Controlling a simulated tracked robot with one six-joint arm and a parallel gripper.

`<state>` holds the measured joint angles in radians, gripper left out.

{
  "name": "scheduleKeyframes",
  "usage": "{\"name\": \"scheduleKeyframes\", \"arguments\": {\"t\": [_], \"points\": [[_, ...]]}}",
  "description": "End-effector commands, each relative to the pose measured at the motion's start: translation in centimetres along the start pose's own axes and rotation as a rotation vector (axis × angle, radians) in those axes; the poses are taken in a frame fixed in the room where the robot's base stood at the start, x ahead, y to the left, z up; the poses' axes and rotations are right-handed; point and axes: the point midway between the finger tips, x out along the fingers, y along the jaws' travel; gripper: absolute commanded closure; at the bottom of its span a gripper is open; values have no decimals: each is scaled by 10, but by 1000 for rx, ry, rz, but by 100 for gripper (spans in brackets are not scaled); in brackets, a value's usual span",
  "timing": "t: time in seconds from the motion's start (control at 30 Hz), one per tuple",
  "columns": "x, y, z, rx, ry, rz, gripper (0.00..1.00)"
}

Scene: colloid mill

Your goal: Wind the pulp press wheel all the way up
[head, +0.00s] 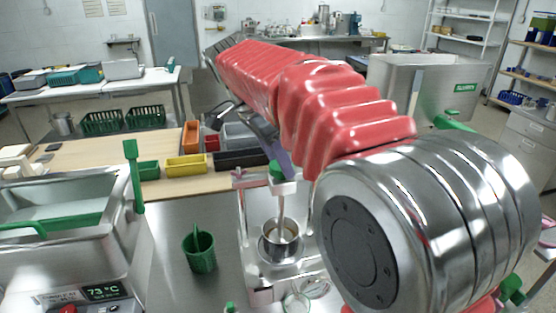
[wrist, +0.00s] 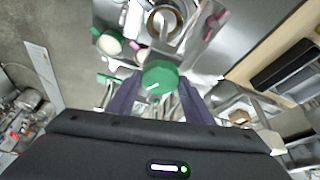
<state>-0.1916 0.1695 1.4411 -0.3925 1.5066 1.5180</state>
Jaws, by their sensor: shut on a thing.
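The pulp press stands on the steel bench in the head view, with a pale frame (head: 247,215) around a steel pot (head: 281,238). Its green wheel (head: 277,172) sits at the top of a vertical screw that runs down toward the pot. In the wrist view the wheel (wrist: 160,77) is a green disc with a white mark. My gripper (wrist: 158,92) is shut on the wheel, with one dark purple finger on each side. In the head view, part of a finger shows just above the wheel, and my arm hides the rest. The wrist view also shows the pot (wrist: 165,20).
A steel bath (head: 60,215) with a 73 °C display is at far left. Coloured bins (head: 186,166) sit behind on a wooden top. A small glass dish (head: 296,303) lies in front.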

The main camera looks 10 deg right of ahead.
Motion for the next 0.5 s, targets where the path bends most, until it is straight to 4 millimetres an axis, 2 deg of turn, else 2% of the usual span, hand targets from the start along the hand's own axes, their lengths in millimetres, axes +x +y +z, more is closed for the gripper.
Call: {"name": "scheduleKeyframes", "arguments": {"t": [0.27,0.5], "points": [[0,0,0,-57,0,-26,76],[-1,2,0,-186,1,-80,76]]}}
